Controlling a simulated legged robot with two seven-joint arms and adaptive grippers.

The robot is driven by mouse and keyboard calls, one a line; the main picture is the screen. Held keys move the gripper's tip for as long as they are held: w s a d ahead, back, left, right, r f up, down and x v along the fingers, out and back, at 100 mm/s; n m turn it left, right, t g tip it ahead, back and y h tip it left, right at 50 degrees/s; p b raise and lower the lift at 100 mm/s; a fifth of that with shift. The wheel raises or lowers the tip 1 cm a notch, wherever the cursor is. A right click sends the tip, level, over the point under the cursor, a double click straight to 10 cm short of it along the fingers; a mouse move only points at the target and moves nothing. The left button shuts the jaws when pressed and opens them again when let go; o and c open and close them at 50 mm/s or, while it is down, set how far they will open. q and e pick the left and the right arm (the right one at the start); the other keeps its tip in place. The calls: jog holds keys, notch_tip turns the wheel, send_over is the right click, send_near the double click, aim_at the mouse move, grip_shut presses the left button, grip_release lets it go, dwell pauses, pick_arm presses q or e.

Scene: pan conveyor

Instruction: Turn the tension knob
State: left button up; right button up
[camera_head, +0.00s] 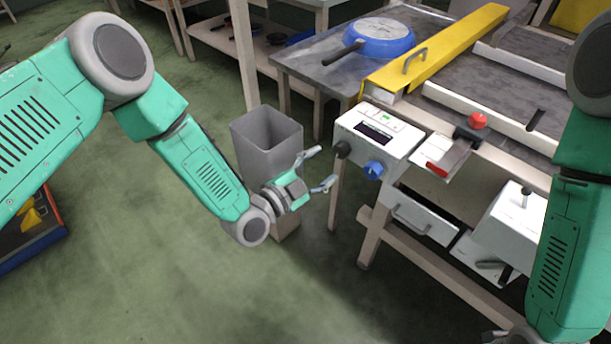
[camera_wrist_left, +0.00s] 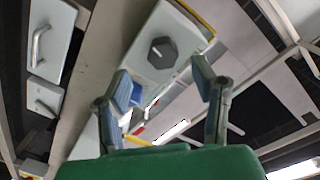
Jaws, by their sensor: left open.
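A white control box (camera_head: 395,128) is fixed at the conveyor's near left corner. It carries a black knob (camera_head: 342,149) on its left side and a blue knob (camera_head: 374,169) on its front; no readable label shows which is the tension knob. My left gripper (camera_head: 321,168) is open and empty, just left of the box, apart from both knobs. In the left wrist view, the dark faceted knob (camera_wrist_left: 162,52) lies ahead between the open fingers (camera_wrist_left: 160,76). The blue knob (camera_wrist_left: 136,94) is partly behind one finger. My right gripper barely shows at the bottom edge.
A grey bin (camera_head: 266,140) stands behind my left gripper. A red button (camera_head: 477,121) and a red-handled tool (camera_head: 440,165) are right of the box. A drawer (camera_head: 420,215) hangs below. A blue pan (camera_head: 380,38) lies at the back. The floor in front is clear.

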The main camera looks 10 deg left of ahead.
pick_arm(q)
jog(key=v, duration=0.6)
jog(key=shift+w+a+f, duration=0.1)
jog(key=s+a+f+n+g+y, duration=0.6)
jog(key=s+a+f+n+g, duration=0.15)
jog(key=s+f, duration=0.5)
jog(key=s+a+n+g+y, duration=0.4)
jog(key=s+a+n+g, duration=0.2)
jog(key=s+a, duration=0.7)
jog(key=s+n, duration=0.1)
jog(key=s, duration=0.2)
jog(key=shift+s+n+y, duration=0.35)
jog(key=shift+s+y, duration=0.05)
